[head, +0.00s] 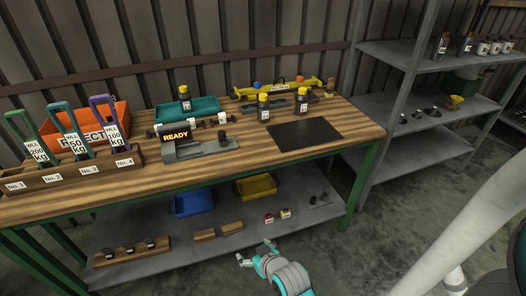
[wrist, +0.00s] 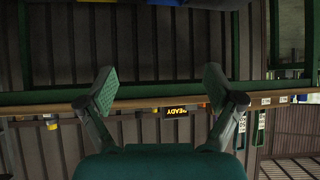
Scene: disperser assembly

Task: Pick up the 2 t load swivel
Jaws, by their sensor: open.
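I cannot make out which thing is the 2 t load swivel. Small dark metal parts (head: 318,200) lie at the right end of the bench's lower shelf, and more dark parts (head: 432,112) stand on the right rack's middle shelf. Labels there are too small to read. My gripper (head: 256,252) is low in front of the bench, below the lower shelf's front edge in the picture. In the wrist view my gripper (wrist: 160,88) has its two fingers wide apart with nothing between them. Beyond them are the bench edge (wrist: 150,103) and the READY display (wrist: 177,111), with the view upside down.
The wooden bench (head: 230,170) holds a READY device (head: 190,150), a teal tray (head: 203,106), a black mat (head: 305,134) and labelled handles in a rack. The lower shelf (head: 190,250) holds blue and yellow bins (head: 256,187) and wooden blocks. Floor right of the bench is clear.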

